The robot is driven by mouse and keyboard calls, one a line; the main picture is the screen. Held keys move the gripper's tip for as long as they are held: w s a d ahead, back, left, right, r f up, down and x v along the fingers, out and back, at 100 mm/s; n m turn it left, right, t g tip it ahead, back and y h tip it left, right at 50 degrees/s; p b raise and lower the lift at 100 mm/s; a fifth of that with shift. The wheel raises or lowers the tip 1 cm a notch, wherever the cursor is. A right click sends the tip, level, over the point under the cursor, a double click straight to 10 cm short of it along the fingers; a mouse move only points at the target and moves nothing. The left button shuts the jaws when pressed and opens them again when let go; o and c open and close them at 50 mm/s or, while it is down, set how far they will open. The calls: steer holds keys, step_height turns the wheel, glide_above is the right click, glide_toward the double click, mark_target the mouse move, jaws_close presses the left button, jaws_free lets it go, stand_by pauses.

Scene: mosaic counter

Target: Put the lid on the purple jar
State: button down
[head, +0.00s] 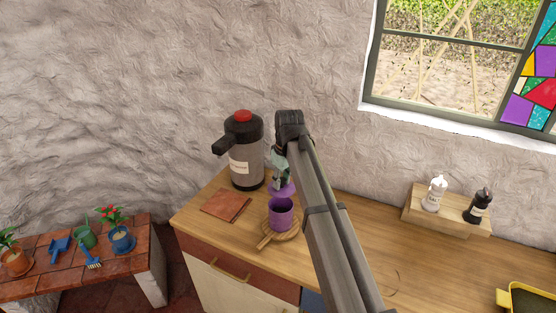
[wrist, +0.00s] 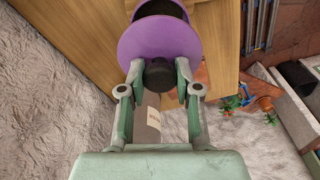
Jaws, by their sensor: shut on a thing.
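The purple jar (head: 281,217) stands upright on a round wooden board on the counter, with its dark opening facing up. In the wrist view the jar's rim (wrist: 160,7) shows at the top, partly covered by the lid. The purple lid (wrist: 155,42) is a flat disc with a black knob. My gripper (wrist: 158,75) is shut on the lid's black knob. In the head view my gripper (head: 281,178) holds the lid (head: 282,190) above the jar, with a small gap between them. The arm hides part of the lid.
The round board (head: 264,241) has a handle pointing to the front left. A pump flask (head: 245,160) with a red top stands behind left of the jar. A terracotta tile (head: 226,205) lies left. Two bottles stand on a wooden riser (head: 450,218) at right.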

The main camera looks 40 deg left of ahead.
mark_target(282, 188)
steer(key=shift+s+n, duration=0.2)
steer(key=shift+n, duration=0.2)
steer(key=shift+w+f, duration=0.1)
steer(key=shift+f, duration=0.1)
steer(key=shift+f+b, duration=1.3)
steer(key=shift+f, duration=1.45)
steer(key=shift+f, duration=0.5)
steer(key=shift+c, duration=1.2)
jaws_free()
steer(key=shift+r+p, duration=0.1)
steer(key=shift+p, duration=0.2)
